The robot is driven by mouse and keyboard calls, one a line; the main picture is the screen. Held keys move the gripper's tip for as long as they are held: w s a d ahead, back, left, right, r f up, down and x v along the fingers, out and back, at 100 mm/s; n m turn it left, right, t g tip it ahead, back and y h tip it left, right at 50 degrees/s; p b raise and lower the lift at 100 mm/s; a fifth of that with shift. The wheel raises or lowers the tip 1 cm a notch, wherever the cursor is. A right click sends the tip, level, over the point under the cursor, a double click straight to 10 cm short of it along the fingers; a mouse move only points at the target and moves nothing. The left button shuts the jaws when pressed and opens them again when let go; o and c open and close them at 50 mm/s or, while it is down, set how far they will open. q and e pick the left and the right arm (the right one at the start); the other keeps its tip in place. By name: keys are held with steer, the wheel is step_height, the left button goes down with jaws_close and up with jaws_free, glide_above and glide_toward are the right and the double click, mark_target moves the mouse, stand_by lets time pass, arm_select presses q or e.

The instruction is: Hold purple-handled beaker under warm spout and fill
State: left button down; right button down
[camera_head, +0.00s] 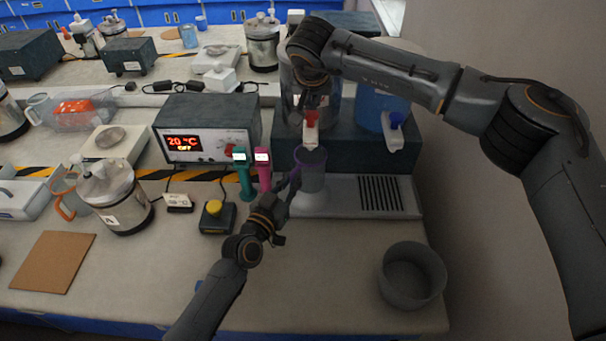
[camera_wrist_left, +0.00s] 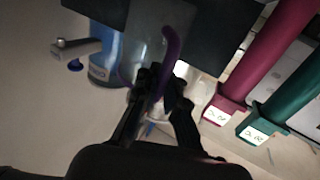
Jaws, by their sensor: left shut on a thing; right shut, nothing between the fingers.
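The clear beaker (camera_head: 313,174) with a purple handle stands upright below the red-marked spout (camera_head: 311,136), over the grey drip base. My left gripper (camera_head: 293,184) is shut on the purple handle, which also shows between the fingers in the left wrist view (camera_wrist_left: 171,50). Whether the beaker touches the base or holds liquid cannot be told. My right gripper (camera_head: 314,100) is shut and empty, just above the red lever (camera_head: 311,118); whether it touches the lever is unclear. A blue-lever spout (camera_head: 393,130) is to the right, on the blue tank.
A teal handheld device (camera_head: 243,172) and a pink one (camera_head: 263,170) stand close left of the beaker. The heater box (camera_head: 207,130) reads 20 °C, OFF. A drain grille (camera_head: 381,193) lies right of the beaker. A grey round bowl (camera_head: 411,276) is at front right.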

steer(key=shift+f, duration=0.3)
steer(key=shift+f, duration=0.85)
stand_by(0.6)
steer(key=shift+r, duration=0.1)
stand_by(4.8)
steer(key=shift+r, duration=2.45)
